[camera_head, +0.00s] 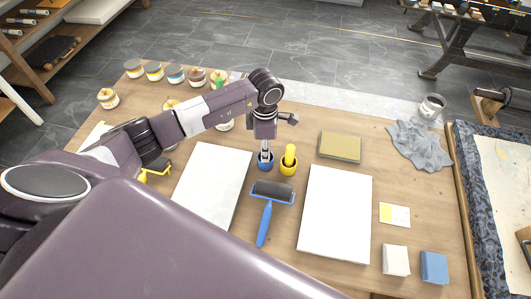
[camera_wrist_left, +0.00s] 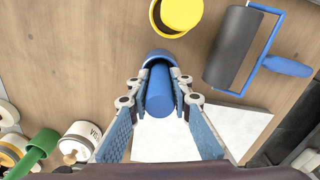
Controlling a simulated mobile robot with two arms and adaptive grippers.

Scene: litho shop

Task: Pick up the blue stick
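The blue stick (camera_wrist_left: 160,90) stands in a small blue cup (camera_head: 265,166), whose rim also shows in the left wrist view (camera_wrist_left: 155,54). My left gripper (camera_head: 265,147) reaches down over the cup. In the left wrist view, its two fingertips (camera_wrist_left: 160,80) lie close against both sides of the stick, so it looks shut on it. The stick's lower end is hidden inside the cup, and the gripper hides most of the stick in the head view. My right gripper is not in view.
A yellow cup with a yellow stick (camera_head: 289,160) stands close beside the blue cup. A blue-handled roller (camera_head: 272,190) lies in front, between two white slabs (camera_head: 213,186) (camera_head: 336,215). A tan block (camera_head: 340,147) lies to the right. Several jars (camera_head: 175,75) stand at the back left.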

